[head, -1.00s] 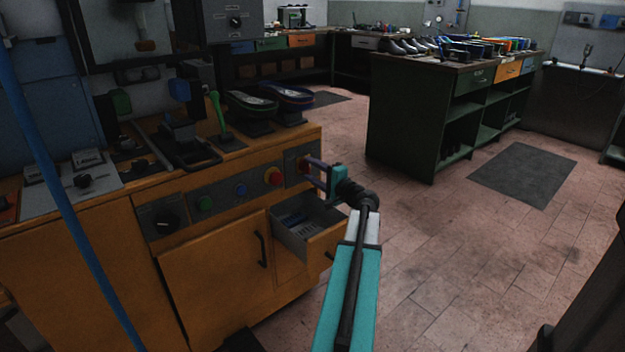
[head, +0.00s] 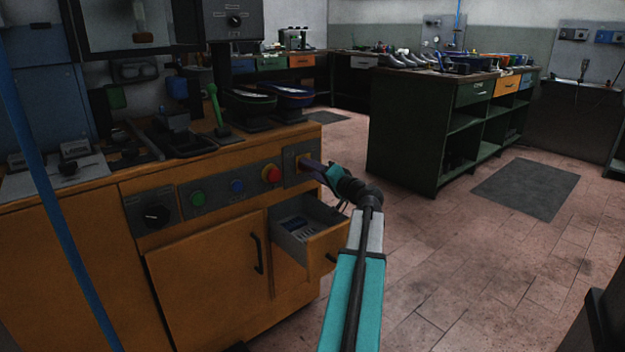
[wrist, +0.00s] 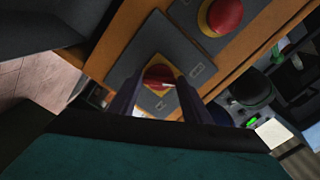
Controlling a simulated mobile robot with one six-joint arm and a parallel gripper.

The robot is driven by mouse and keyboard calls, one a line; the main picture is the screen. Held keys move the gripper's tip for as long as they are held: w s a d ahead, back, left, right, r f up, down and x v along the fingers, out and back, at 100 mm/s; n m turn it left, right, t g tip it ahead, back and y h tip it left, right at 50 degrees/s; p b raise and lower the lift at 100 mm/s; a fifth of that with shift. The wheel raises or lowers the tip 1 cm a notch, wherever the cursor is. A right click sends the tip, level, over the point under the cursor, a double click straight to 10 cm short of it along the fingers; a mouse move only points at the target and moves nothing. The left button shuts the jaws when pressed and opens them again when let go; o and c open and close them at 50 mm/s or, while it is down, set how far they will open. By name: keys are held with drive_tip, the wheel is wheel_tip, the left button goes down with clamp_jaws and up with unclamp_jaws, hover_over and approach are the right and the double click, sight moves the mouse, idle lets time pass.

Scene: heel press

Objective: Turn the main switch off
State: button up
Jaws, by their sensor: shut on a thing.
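The main switch is a red knob on a yellow plate, on a grey panel at the right end of the orange cabinet's front. In the wrist view the main switch (wrist: 157,73) lies between the two fingers, with a small pale mark on its knob. In the head view only a bit of yellow of the main switch (head: 299,159) shows beside the fingers. My gripper (head: 306,164) reaches it from the right and is shut on the knob; it also shows in the wrist view (wrist: 160,84). The fingers hide part of the knob, and I cannot read its labels.
A red stop button (head: 271,173) on yellow sits just left of the switch, with blue and green buttons and a black dial (head: 157,215) further left. An open drawer (head: 305,232) sticks out below my gripper.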

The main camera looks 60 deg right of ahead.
drive_tip(key=shift+f+n+b, duration=0.2)
drive_tip(key=shift+n+b, duration=0.9)
drive_tip(key=shift+b, duration=0.3)
drive_tip(key=shift+r+n, duration=0.1)
drive_tip(key=shift+n, duration=0.2)
drive_tip(key=o, duration=1.1)
drive_tip(key=p+v, duration=0.3)
drive_tip(key=v, duration=1.1)
drive_tip(key=shift+r, duration=0.1)
drive_tip(key=shift+w, duration=0.1)
